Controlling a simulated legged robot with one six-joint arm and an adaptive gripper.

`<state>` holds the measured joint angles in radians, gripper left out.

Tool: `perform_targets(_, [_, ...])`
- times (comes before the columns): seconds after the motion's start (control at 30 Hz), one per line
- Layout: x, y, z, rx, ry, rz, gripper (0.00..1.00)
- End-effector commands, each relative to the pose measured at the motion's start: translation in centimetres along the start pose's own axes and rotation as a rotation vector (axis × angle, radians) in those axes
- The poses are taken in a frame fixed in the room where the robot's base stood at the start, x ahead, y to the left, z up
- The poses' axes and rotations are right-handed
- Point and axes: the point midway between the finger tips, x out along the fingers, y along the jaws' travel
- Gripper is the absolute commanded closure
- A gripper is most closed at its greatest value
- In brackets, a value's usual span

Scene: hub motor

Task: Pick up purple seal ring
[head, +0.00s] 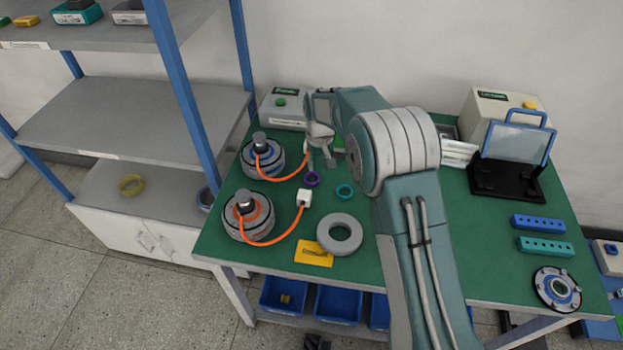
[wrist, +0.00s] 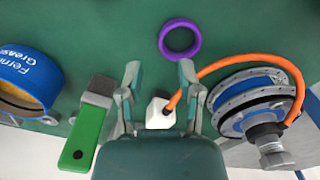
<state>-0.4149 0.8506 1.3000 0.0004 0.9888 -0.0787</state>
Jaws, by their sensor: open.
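The purple seal ring (head: 307,181) lies flat on the green bench, just in front of my gripper in the head view. In the wrist view the ring (wrist: 180,57) sits beyond the fingertips, slightly right of centre, near the right finger. My gripper (head: 323,163) points down above the bench. In the wrist view its two fingers (wrist: 160,74) are apart with no ring between them. A white connector (wrist: 157,113) with an orange cable shows between the fingers, lower in that view. I cannot tell the exact height of the fingertips.
A blue-banded motor (head: 263,160) and an orange-banded motor (head: 249,218) stand left, with orange cables. A teal ring (head: 338,191) and a large grey ring (head: 324,236) lie nearby. A green-handled tool (wrist: 84,140) and a blue grease tin (wrist: 27,80) are left in the wrist view.

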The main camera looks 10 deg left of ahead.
Motion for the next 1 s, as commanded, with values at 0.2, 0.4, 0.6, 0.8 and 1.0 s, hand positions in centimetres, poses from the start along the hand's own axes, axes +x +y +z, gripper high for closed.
perform_targets(0.2, [3.4, -0.3, 0.5, 0.0, -0.004, 0.0, 0.54])
perform_targets(0.4, [4.1, -0.3, 0.4, 0.0, 0.0, 0.0, 0.54])
perform_targets(0.6, [4.0, -0.3, 0.4, 0.0, -0.001, 0.0, 0.86])
perform_targets(0.8, [4.0, -0.2, 0.4, 0.0, -0.001, 0.0, 1.0])
perform_targets(1.0, [4.0, -0.3, 0.4, 0.0, -0.001, 0.0, 1.0])
